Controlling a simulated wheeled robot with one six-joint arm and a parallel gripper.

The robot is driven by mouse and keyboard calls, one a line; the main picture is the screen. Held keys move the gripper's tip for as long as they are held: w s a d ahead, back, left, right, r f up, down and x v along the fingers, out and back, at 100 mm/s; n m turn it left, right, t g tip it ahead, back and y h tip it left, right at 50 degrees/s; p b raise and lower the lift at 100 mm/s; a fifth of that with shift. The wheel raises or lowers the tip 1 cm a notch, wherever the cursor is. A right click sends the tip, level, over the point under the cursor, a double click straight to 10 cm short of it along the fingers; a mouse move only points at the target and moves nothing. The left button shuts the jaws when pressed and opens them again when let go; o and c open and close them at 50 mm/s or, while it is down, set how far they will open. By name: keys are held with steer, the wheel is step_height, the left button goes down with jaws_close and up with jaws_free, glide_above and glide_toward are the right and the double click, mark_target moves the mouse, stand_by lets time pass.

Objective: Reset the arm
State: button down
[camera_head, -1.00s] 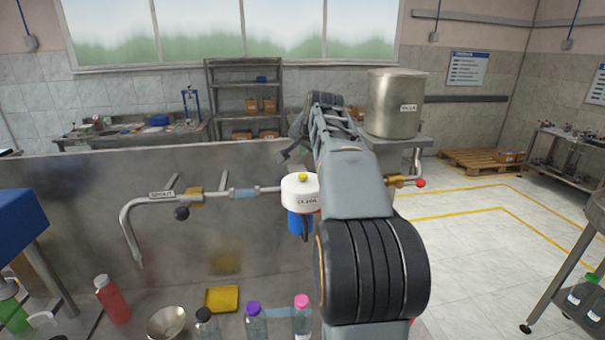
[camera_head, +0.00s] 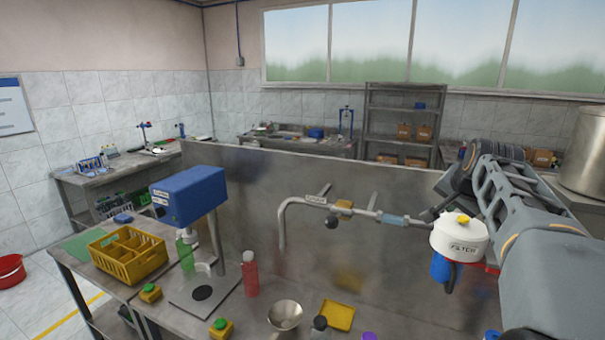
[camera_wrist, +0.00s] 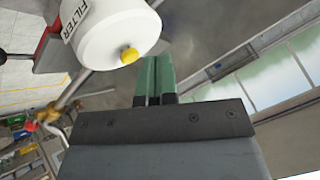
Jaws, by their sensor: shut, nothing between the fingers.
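My arm (camera_head: 545,235) reaches in from the right of the head view. My gripper (camera_wrist: 155,62) has two green fingers, pressed together and empty in the wrist view. The white filter housing (camera_wrist: 118,32), with a yellow knob (camera_wrist: 129,55) on it, is close beside the fingertips there. I cannot tell whether they touch. In the head view the filter housing (camera_head: 460,238) sits on the pipe, above a blue part (camera_head: 440,266).
A metal pipe with a spout (camera_head: 282,228) runs before the steel back panel (camera_head: 240,180). On the bench are a blue machine (camera_head: 188,194), yellow crate (camera_head: 128,262), red bottle (camera_head: 250,275), metal bowl (camera_head: 285,316) and yellow tray (camera_head: 338,315). Free air lies above the panel.

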steer(key=s+a+f+n+g+y+b, duration=0.2)
steer(key=s+a+f+n, duration=0.8)
steer(key=s+a+f, duration=0.9)
step_height(320, 180, down, 3)
steer(key=shift+s+f+g+b, duration=0.1)
steer(key=shift+s+g+b, duration=0.1)
steer(key=shift+g+b, duration=0.4)
